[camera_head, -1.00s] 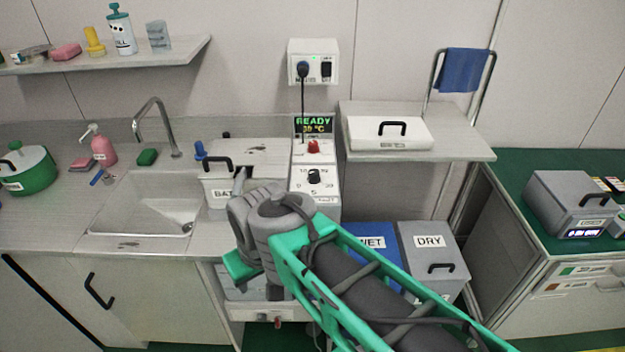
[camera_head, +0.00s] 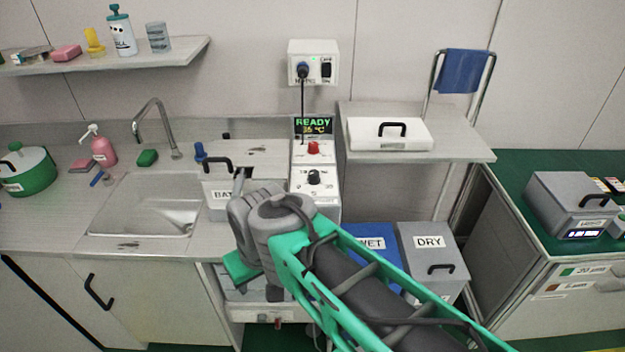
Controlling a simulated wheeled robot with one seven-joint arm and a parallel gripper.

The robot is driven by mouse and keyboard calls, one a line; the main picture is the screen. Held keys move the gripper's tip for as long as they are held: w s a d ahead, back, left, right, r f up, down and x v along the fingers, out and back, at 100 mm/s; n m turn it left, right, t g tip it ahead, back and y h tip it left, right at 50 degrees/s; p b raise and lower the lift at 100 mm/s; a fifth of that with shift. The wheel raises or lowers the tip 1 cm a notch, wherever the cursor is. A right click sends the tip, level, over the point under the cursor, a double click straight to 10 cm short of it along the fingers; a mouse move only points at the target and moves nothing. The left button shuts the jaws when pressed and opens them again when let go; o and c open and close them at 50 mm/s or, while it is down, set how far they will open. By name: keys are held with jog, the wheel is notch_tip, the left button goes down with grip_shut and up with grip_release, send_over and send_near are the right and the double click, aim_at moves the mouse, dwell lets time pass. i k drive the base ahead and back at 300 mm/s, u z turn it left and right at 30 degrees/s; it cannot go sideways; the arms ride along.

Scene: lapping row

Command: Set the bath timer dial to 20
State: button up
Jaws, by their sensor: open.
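The bath timer dial is a black knob (camera_head: 314,177) on the white front panel (camera_head: 325,190) of the bath unit. Small numbers stand around it, but I cannot read the pointer's setting. My gripper (camera_head: 241,178) is mostly hidden behind my grey wrist. Only its small tips seem to show, over the bath, to the left of the dial and apart from it. It looks empty.
The lidded bath (camera_head: 215,193) with a black handle stands left of the panel. A sink (camera_head: 145,212) and tap lie further left. A shelf with a white lidded tray (camera_head: 390,135) juts out at right. WET (camera_head: 372,235) and DRY (camera_head: 428,255) bins stand below it.

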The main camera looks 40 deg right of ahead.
aim_at(314, 178)
jog(key=k, duration=1.2)
jog(key=z, duration=0.35)
jog(key=i, duration=1.55)
jog(key=u, duration=0.45)
